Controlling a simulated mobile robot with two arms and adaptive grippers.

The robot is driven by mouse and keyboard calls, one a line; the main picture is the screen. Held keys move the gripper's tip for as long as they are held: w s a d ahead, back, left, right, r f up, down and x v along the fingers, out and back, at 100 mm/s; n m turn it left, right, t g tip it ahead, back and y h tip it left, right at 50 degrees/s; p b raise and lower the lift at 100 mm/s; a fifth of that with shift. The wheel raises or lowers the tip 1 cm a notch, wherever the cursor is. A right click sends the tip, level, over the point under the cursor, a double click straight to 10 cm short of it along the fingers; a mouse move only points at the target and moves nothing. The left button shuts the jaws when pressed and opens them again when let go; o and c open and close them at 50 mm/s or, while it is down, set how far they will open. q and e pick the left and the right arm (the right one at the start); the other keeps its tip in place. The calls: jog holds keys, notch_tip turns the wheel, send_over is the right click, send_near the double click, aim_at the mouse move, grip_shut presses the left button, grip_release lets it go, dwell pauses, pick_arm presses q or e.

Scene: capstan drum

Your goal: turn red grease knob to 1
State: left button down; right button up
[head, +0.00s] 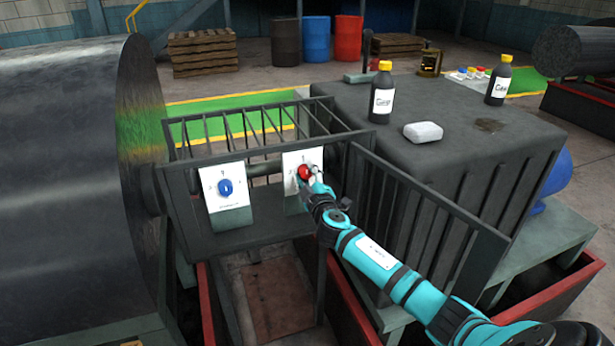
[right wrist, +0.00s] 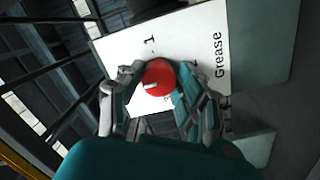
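The red grease knob (head: 304,173) sits on a white label plate (head: 292,160) on the right one of two small panels. In the right wrist view the round red knob (right wrist: 158,78) has a short white mark towards its lower left. A printed "1" (right wrist: 150,43) lies above it there, and the word "Grease" (right wrist: 218,55) to its right. My right gripper (head: 312,180) is at the knob. In the right wrist view its fingertips (right wrist: 159,76) close in on both sides of the knob and appear to touch it. My left gripper is not in view.
A blue knob (head: 225,187) is on the left panel. A dark railing (head: 430,215) stands right of the knobs, and the big drum (head: 70,180) at left.

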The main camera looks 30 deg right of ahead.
jog(key=c, duration=0.5)
jog(key=shift+f, duration=0.1)
jog(key=m+b, duration=0.1)
jog(key=m, duration=0.5)
jog(key=shift+a+g, duration=0.1)
jog(key=shift+g, duration=0.2)
jog(key=m, duration=0.2)
jog(key=m+p, duration=0.1)
jog(key=m, duration=0.2)
jog(key=shift+r+m+y, duration=0.2)
jog(key=shift+m+y, duration=0.1)
jog(key=shift+y, duration=0.1)
jog(key=m+p, duration=0.1)
jog(key=m, duration=0.4)
jog(key=shift+y+p, duration=0.3)
jog(key=shift+m, duration=0.3)
